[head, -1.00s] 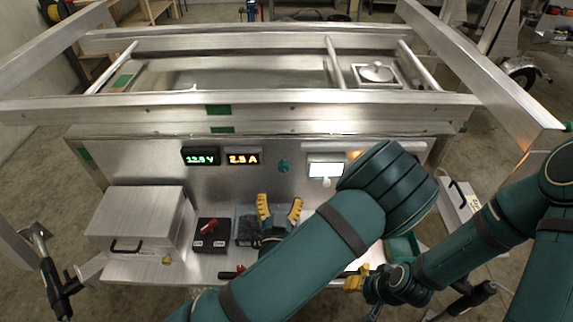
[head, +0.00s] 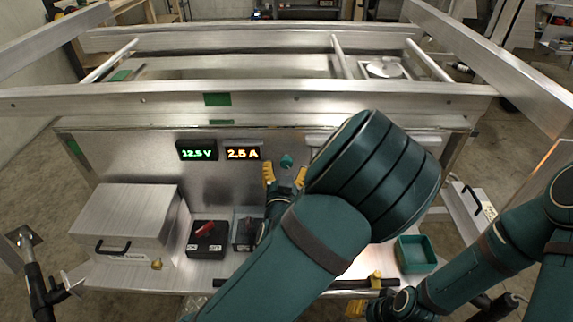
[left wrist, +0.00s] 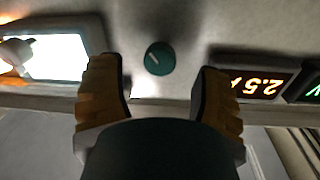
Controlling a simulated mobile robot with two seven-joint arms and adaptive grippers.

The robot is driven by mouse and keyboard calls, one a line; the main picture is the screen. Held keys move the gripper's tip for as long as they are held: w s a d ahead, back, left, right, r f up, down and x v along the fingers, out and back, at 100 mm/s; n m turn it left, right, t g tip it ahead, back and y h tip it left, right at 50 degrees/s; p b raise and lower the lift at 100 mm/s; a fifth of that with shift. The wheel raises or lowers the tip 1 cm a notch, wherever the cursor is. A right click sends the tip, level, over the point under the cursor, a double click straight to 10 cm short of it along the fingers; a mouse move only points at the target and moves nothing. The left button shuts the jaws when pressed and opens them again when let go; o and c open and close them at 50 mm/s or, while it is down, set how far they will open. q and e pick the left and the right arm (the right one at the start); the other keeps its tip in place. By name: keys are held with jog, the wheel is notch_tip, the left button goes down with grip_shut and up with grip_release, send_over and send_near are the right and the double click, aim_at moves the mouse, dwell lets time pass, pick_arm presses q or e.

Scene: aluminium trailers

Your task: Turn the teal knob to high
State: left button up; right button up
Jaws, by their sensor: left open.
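The teal knob (head: 286,161) is a small round dial on the upright aluminium panel, right of the amber 2.5 A display. In the left wrist view the knob (left wrist: 159,58) shows a pale pointer line, and this view is upside down. My left gripper (head: 284,174) is open just below and in front of the knob. In the left wrist view its yellow fingers (left wrist: 160,85) stand apart on either side of the knob, touching nothing that I can see. My right gripper (head: 366,296) is low at the right, near the shelf's front edge; its fingers are too small to judge.
A green 12.5 V display (head: 197,150) and the amber display (head: 242,153) sit left of the knob. A lit screen (left wrist: 55,57) is on its other side. A metal box (head: 128,215), a black switch box (head: 207,240) and a green tray (head: 416,254) stand on the shelf.

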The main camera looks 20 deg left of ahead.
aim_at(285, 163)
pick_arm(q)
jog(key=shift+x, duration=1.75)
jog(key=shift+r, duration=0.1)
jog(key=shift+s+a+r, duration=0.1)
jog(key=c, duration=1.1)
grip_shut()
